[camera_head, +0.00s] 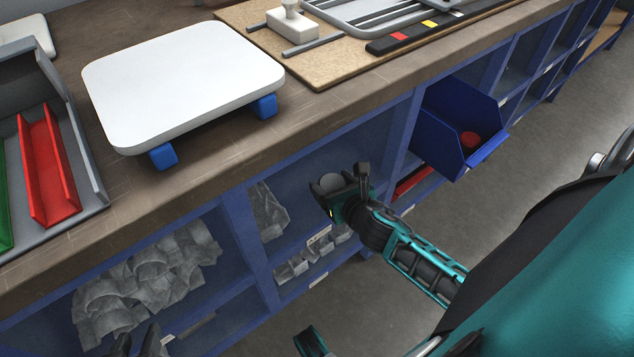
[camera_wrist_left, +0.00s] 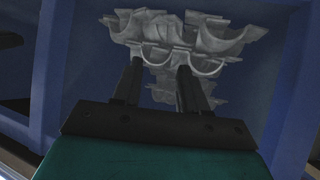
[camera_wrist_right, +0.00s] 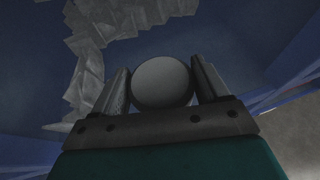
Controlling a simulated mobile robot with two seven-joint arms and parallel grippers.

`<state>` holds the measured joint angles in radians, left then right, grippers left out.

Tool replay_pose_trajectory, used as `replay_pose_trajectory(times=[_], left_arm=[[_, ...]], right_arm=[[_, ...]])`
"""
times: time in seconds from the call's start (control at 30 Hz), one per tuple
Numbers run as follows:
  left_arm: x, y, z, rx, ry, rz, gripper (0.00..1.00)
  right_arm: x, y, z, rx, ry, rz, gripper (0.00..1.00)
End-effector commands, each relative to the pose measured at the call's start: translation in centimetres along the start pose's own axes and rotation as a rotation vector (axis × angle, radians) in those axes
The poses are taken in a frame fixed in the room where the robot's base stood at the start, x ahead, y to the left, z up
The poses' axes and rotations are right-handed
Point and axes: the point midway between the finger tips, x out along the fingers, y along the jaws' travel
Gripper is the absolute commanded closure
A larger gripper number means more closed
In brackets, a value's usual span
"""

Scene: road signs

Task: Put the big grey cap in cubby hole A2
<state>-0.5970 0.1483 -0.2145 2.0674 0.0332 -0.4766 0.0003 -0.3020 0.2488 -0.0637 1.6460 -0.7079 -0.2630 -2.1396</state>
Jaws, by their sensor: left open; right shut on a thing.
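My right gripper (camera_head: 345,190) is shut on a round grey cap (camera_head: 330,182), at the opening of a blue cubby hole (camera_head: 235,215) under the bench. In the right wrist view the cap (camera_wrist_right: 162,82) sits between both fingers, its round face showing. Grey angular pieces (camera_wrist_right: 88,60) lie deeper in that cubby. My left gripper (camera_wrist_left: 160,80) is open and empty, in front of a cubby to the left that holds a pile of grey curved pieces (camera_head: 150,270). Small white labels (camera_head: 318,236) sit on the shelf edges, but I cannot read which is A2.
The wooden bench top (camera_head: 200,170) carries a white platform (camera_head: 185,85) on blue feet and a grey tray with a red channel (camera_head: 47,165). A blue bin (camera_head: 455,130) juts out right of my right gripper. Bare floor (camera_head: 570,130) lies to the right.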

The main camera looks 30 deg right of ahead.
Motion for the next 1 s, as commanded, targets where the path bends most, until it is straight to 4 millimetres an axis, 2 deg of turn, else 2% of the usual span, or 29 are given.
replay_pose_trajectory(times=[0.03,0.23,0.27,0.3,0.33,0.53,0.73,1.0], left_arm=[[0.1,-0.1,0.2,0.002,-0.001,0.000,0.57],[0.4,-0.1,0.8,0.007,-0.002,0.000,0.57],[0.7,-0.2,1.1,0.008,-0.001,0.000,0.57],[1.0,-0.2,1.6,0.008,0.001,0.000,0.57],[1.2,-0.2,1.7,0.008,0.002,0.000,0.57],[1.7,-0.2,2.4,0.009,-0.003,0.002,0.57],[2.7,0.0,3.2,0.006,-0.005,0.011,0.57],[2.5,0.7,2.1,-0.009,0.008,0.022,0.57]], right_arm=[[1.3,0.2,0.5,-0.001,-0.005,0.000,0.58],[5.0,1.2,2.0,0.001,-0.004,0.000,0.58],[5.3,1.3,1.5,0.001,0.000,0.000,0.58],[5.5,1.2,0.3,0.003,0.004,-0.002,0.58],[5.6,1.2,-0.2,0.004,0.004,-0.001,0.58],[6.2,1.2,-1.4,0.001,0.000,0.000,0.58],[7.4,1.2,-4.4,0.004,0.001,-0.001,0.58],[7.8,1.3,-4.4,0.001,-0.001,0.000,0.58]])
